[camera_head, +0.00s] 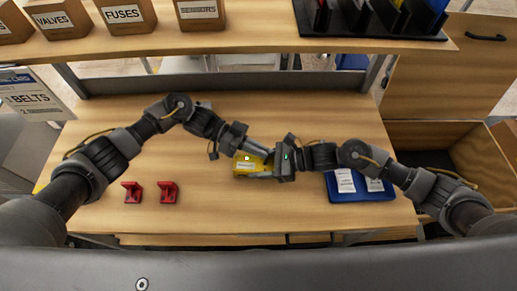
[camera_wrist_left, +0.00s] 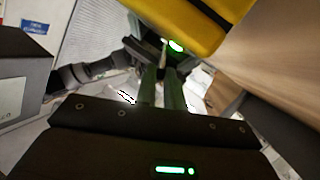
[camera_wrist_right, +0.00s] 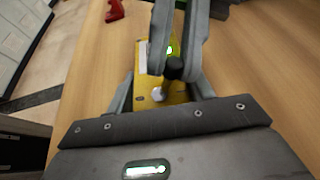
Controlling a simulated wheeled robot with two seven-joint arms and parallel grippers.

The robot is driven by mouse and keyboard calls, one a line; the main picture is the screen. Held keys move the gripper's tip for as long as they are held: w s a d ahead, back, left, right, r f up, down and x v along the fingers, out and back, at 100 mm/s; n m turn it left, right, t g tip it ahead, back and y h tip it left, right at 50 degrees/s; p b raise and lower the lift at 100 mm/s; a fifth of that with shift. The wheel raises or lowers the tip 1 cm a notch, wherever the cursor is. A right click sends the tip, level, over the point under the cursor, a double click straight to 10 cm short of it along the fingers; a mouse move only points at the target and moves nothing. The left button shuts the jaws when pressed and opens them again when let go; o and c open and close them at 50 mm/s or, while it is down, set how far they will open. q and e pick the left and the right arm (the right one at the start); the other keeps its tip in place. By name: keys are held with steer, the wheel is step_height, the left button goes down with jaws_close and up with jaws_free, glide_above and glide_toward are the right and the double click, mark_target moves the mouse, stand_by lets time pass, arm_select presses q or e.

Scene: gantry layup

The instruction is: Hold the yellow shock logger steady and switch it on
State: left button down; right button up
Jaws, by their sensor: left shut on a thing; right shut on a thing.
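The yellow shock logger (camera_head: 243,170) is held above the middle of the wooden table, between my two grippers. My left gripper (camera_head: 240,151) reaches the logger from the upper left. In the left wrist view its fingers (camera_wrist_left: 165,65) are close together on a small switch lever (camera_wrist_left: 164,43), mostly hidden by the fingertips. A green lamp (camera_wrist_left: 175,46) glows on the logger beside them; it also shows in the right wrist view (camera_wrist_right: 169,50).
Two red brackets (camera_head: 132,192) (camera_head: 168,192) stand on the table at left. A blue tray (camera_head: 335,191) with white cards lies at right, under my right arm. A shelf (camera_head: 250,48) with labelled boxes and a black rack (camera_head: 400,28) runs across the back. The front middle of the table is clear.

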stand_by(0.4)
arm_select(q)
steer(key=c, duration=1.5)
jaws_free()
steer(key=m, duration=0.1)
steer(key=s+m+t, duration=0.1)
steer(key=m, duration=0.1)
steer(key=shift+s+a+r+t+y, duration=0.15)
steer(key=shift+s+r+t+y, duration=0.15)
steer(key=shift+s, duration=0.1)
steer(key=m, duration=0.1)
steer(key=s+m+t, duration=0.1)
steer(key=shift+s+m, duration=0.25)
steer(key=shift+m, duration=0.05)
steer(key=shift+a+m+t, duration=0.4)
steer(key=shift+t, duration=0.2)
steer(key=w+r+v, duration=0.1)
steer(key=v, duration=1.1)
steer(key=w+t+h, duration=0.1)
steer(key=w+t, duration=0.2)
steer(key=w, duration=0.4)
steer(key=w+r+n+t+h, duration=0.1)
steer(key=w+t, duration=0.2)
steer(key=w, duration=0.4)
steer(key=w+t+h, duration=0.1)
steer(key=w+t, duration=0.2)
steer(key=w, duration=0.4)
steer(key=shift+w+d+r+t, duration=0.15)
steer(key=shift+d+r+t, duration=0.2)
steer(key=shift+r+t, duration=0.05)
